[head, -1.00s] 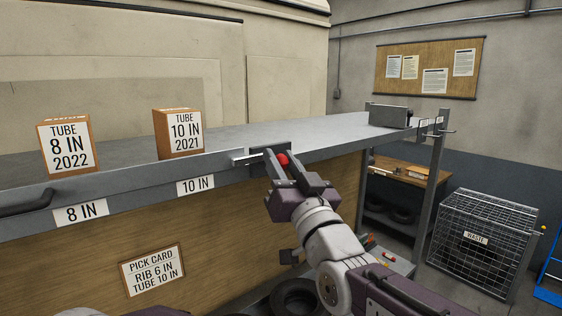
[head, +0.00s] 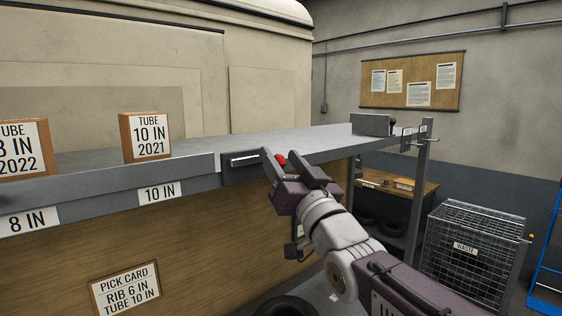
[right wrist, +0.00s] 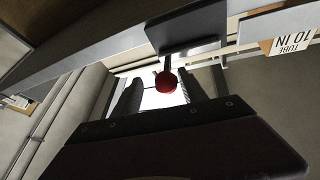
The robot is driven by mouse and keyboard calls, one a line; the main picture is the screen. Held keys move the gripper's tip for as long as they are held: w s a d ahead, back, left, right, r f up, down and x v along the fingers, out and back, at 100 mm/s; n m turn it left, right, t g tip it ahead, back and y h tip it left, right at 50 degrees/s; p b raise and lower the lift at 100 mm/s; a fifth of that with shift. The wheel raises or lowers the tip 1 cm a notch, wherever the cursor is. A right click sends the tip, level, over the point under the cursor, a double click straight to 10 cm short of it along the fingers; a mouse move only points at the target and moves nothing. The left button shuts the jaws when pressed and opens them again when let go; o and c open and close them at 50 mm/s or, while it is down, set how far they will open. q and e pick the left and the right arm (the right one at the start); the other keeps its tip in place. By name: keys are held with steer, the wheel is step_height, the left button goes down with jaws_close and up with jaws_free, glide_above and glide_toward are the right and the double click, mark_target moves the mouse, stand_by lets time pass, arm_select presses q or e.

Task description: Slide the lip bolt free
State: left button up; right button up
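The lip bolt is a silver bar (head: 245,159) in a dark plate on the front lip of the shelf, with a red round knob (head: 281,160) to its right. My right gripper (head: 297,166) is at the knob, its fingers apart. In the right wrist view the red knob (right wrist: 166,83) sits between the two fingers, with space visible beside it. I cannot tell whether a finger touches it. The dark plate (right wrist: 186,32) is just beyond the fingers. My left gripper is not in view.
The shelf (head: 290,140) carries a TUBE 10 IN box (head: 145,138) and a TUBE 8 IN box (head: 22,150). A grey metal block (head: 371,124) stands at its right end. A wire waste cage (head: 472,255) stands at the right, with floor between it and the shelf.

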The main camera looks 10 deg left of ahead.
steer(key=shift+s+a+f, duration=0.1)
steer(key=shift+s+a, duration=0.05)
steer(key=shift+s, duration=0.05)
steer(key=b+v, duration=0.6)
steer(key=v, duration=0.3)
steer(key=shift+b, duration=0.3)
steer(key=shift+w, duration=0.15)
